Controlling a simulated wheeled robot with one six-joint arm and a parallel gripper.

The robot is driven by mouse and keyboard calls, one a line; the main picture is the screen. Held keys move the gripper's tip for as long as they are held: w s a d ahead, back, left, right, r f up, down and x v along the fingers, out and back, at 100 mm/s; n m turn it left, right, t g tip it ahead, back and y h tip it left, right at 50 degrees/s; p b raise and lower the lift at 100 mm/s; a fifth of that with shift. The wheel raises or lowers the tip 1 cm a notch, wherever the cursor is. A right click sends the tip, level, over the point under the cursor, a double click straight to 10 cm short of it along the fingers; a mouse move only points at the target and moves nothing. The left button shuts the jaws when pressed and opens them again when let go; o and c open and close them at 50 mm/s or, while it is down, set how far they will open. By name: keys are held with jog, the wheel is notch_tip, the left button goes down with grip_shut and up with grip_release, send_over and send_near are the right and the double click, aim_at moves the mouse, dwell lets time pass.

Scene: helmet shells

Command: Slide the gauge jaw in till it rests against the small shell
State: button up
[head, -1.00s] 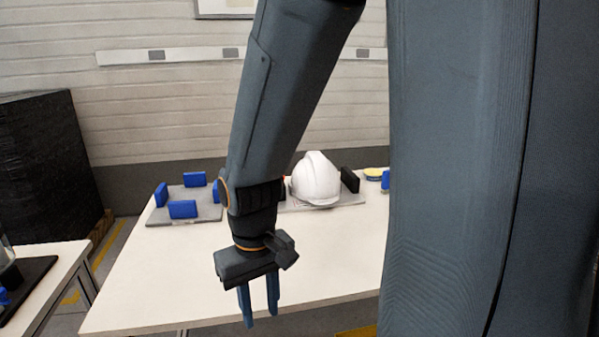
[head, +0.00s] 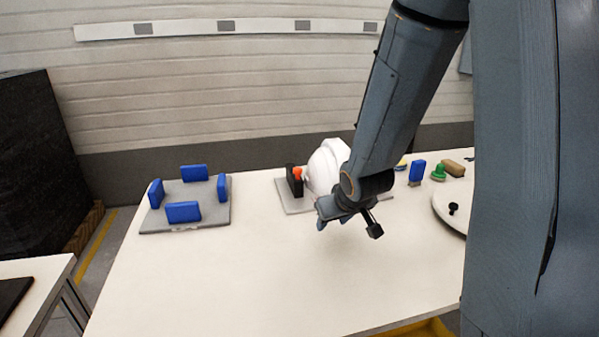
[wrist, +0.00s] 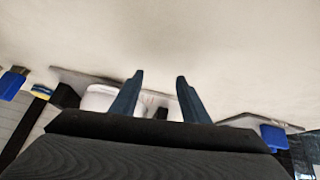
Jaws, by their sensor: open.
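The small shell, a white helmet shell (head: 326,166), sits on a grey gauge plate (head: 294,207) in the head view, partly hidden by my arm. A black upright jaw (head: 291,183) with an orange knob (head: 297,174) stands at its left. Whether this jaw touches the shell is unclear. My gripper (head: 321,222) is in front of the shell, over the plate's near side. In the wrist view my gripper (wrist: 157,77) is open with nothing between its fingertips. The white shell (wrist: 100,98) shows behind one finger, and a dark block (wrist: 65,96) stands beside it.
A grey plate (head: 187,221) with several blue blocks (head: 183,211) lies at the left of the table. At the right are another blue block (head: 417,171), a green knob-like part (head: 438,172) and a white round piece (head: 446,207). The table front (head: 230,285) is clear.

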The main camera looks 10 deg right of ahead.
aim_at(300, 170)
jog(key=w+t, duration=0.1)
jog(key=w, duration=0.2)
jog(key=w+n+t+y, duration=0.1)
jog(key=w+t, duration=0.1)
jog(key=w, duration=0.2)
jog(key=w+r+t+y+b, duration=0.1)
jog(key=w+t, duration=0.1)
jog(key=w, duration=0.1)
jog(key=shift+w+d+n, duration=0.1)
jog(key=shift+w+n, duration=0.1)
jog(key=shift+n, duration=0.1)
jog(key=w+r+t+y, duration=0.1)
jog(key=w+a+r+n+t+y+b, duration=0.1)
jog(key=t+y, duration=0.1)
jog(key=shift+w+r+y, duration=0.3)
jog(key=shift+w+r, duration=0.1)
jog(key=shift+w+a+r+n+t+y, duration=0.1)
jog(key=shift+a+r+n+t+y, duration=0.2)
jog(key=shift+r+t+y, duration=0.45)
jog(key=x, duration=0.7)
jog(key=shift+w+a+p, duration=0.15)
jog(key=shift+w+p, duration=0.05)
jog(key=shift+p, duration=0.2)
grip_shut()
